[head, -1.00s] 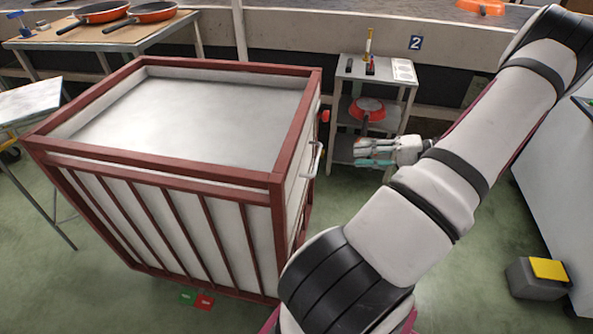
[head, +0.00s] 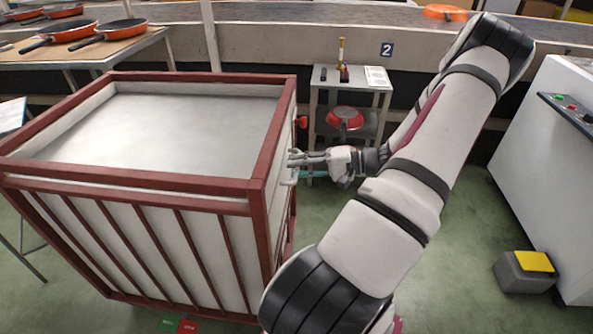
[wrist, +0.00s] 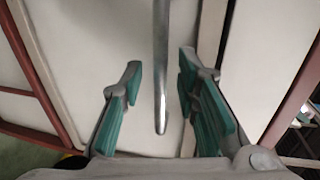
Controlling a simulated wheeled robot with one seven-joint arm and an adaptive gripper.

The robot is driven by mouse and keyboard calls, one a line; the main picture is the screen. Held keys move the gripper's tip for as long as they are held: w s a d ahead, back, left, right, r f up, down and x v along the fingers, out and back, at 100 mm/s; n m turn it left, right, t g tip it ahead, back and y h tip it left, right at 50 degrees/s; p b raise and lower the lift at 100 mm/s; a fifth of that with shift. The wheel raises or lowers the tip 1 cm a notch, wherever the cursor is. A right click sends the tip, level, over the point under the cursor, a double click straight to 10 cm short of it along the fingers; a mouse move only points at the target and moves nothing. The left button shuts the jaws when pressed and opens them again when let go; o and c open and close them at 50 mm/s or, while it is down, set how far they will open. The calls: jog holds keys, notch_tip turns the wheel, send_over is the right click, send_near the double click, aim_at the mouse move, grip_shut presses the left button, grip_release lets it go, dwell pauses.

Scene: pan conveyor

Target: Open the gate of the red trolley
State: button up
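The red trolley (head: 259,195), a red-framed box with pale panels and a flat pale top, stands at the left in the head view. Its gate is on the right-hand side, seen edge-on in the head view. In the wrist view the pale gate panel (wrist: 80,50) faces me, with a grey metal bar handle (wrist: 160,70) standing out from it. My gripper (wrist: 158,105) is open, with a green-padded finger on each side of the handle's end and gaps on both sides. In the head view my gripper (head: 296,166) is beside the trolley's right side, partly overlapping the handle area.
A red knob (head: 302,122) sticks out from the trolley's far right side. A small grey shelf stand (head: 325,84) with a red pan is behind my gripper. A white cabinet (head: 540,150) and a yellow-topped pedal (head: 534,262) stand at the right. Green floor is clear between.

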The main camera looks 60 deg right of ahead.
jog(key=shift+w+a, duration=0.2)
jog(key=shift+w, duration=0.2)
grip_shut()
jog(key=shift+s+d+f, duration=0.1)
jog(key=shift+f, duration=0.05)
